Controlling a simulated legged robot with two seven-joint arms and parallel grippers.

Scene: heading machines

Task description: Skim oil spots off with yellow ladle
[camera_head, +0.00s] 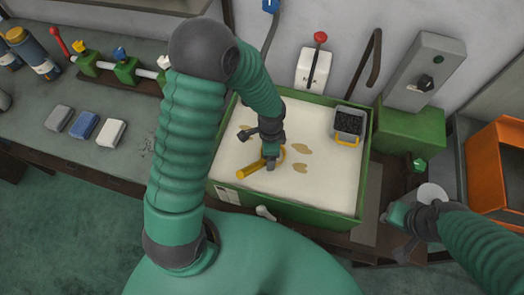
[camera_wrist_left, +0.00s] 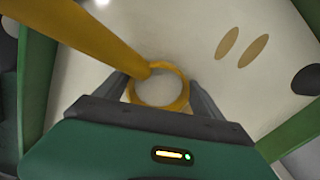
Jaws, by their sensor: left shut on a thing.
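The yellow ladle (camera_head: 249,170) lies over the pale liquid, its handle slanting toward the lower left and its ring-shaped head near my left gripper (camera_head: 271,160). The left wrist view shows its handle from the upper left and its round head (camera_wrist_left: 183,93) between my left gripper's fingers (camera_wrist_left: 160,95). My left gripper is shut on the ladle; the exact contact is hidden. Tan oil spots (camera_head: 300,149) lie right of the ladle, and two show in the left wrist view (camera_wrist_left: 228,43). The green tank (camera_head: 300,206) holds the liquid. My right gripper (camera_head: 403,245) is right of the tank; its fingers are unclear.
A grey basket of black pieces (camera_head: 348,122) with a yellow handle sits at the tank's right back. A green and grey machine box (camera_head: 412,130) and an orange bin (camera_head: 492,165) stand to the right. Blocks (camera_head: 84,126) and bottles (camera_head: 35,55) stand on the left bench.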

